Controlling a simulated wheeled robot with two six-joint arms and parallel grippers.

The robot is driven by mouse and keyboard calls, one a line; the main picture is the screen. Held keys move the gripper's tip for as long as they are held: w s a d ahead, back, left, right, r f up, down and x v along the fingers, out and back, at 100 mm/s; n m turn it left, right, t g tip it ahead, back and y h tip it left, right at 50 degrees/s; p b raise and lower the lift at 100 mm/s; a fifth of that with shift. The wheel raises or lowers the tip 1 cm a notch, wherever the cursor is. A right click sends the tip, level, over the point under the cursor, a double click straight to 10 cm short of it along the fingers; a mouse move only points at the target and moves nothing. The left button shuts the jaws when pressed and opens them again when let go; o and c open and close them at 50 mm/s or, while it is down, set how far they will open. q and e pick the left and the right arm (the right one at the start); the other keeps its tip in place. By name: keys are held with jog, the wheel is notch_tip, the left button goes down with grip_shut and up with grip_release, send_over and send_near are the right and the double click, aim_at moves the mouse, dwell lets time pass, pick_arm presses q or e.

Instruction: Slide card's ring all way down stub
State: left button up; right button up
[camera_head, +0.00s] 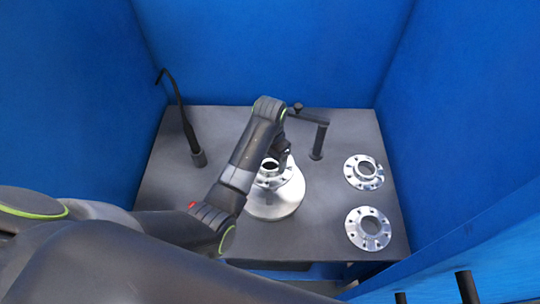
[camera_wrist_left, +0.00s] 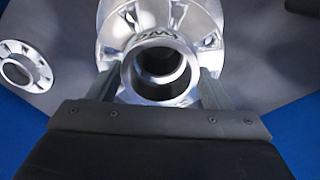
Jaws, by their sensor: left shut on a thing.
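A silver ring with a short round neck (camera_wrist_left: 160,72) sits between the fingers of my left gripper (camera_wrist_left: 158,88) in the left wrist view. The fingers are shut on the neck from both sides. The ring's wide flange with openings spreads out behind the neck. In the head view my left gripper (camera_head: 278,153) reaches down over the silver flanged shell (camera_head: 272,207), with the ring (camera_head: 270,179) at its top. The stub is hidden, and I cannot tell how far down the ring sits. I see no card. My right gripper is not in view.
A black gooseneck (camera_head: 183,115) stands at left, a dark post with a side arm (camera_head: 318,140) at back right. Blue walls enclose the table; its left part is mostly clear.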

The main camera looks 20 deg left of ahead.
aim_at(270, 169)
pick_arm(q)
jog(key=shift+r+p, duration=0.15)
jog(key=shift+p, duration=0.4)
dwell(0.7)
jog(key=shift+f+b, duration=1.35)
jog(key=shift+f, duration=1.95)
dwell(0.6)
